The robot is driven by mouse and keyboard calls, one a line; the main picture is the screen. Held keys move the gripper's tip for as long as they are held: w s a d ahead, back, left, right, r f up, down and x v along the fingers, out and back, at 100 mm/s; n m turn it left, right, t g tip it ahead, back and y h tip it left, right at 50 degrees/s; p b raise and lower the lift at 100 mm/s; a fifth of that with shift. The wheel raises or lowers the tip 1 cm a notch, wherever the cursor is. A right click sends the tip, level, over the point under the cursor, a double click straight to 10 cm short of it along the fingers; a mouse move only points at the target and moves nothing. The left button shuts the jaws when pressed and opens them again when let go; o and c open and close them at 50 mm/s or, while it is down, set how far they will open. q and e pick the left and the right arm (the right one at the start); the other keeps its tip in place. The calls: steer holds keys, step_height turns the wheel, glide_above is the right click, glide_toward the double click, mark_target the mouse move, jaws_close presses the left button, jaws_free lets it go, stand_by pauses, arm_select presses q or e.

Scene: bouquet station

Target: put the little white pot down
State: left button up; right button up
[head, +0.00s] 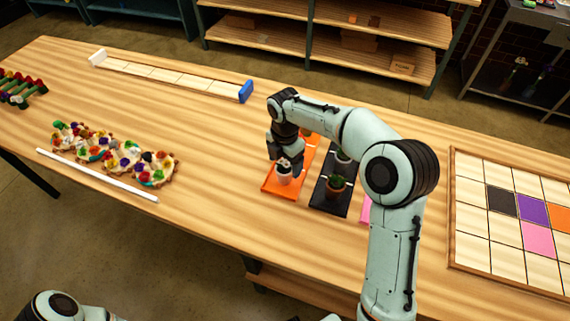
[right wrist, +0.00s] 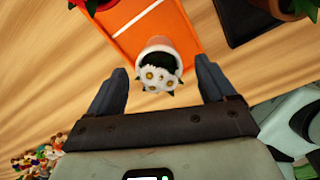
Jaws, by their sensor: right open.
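The little white pot (head: 283,177), with white flowers, stands upright on the near end of the orange mat (head: 268,187). In the right wrist view the pot (right wrist: 157,45) shows its dark inside and white flowers with yellow centres, and the orange mat (right wrist: 120,48) lies beneath it. My right gripper (head: 286,160) is over the pot. In the right wrist view its fingers (right wrist: 161,80) are spread apart, one on each side of the pot, with gaps between. My left gripper is not seen; only part of my arm shows at the lower left.
A black mat (head: 322,204) with a terracotta-potted plant (head: 335,186) lies right of the orange one. A pink mat (head: 366,208) is partly behind my arm. A wooden tiled board (head: 484,228) is at right. Flower wreaths (head: 118,158) and a white rod (head: 96,175) lie left.

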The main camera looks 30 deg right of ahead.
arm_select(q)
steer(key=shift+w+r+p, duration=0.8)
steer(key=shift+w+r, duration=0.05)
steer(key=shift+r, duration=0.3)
arm_select(e)
step_height(320, 180, up, 10)
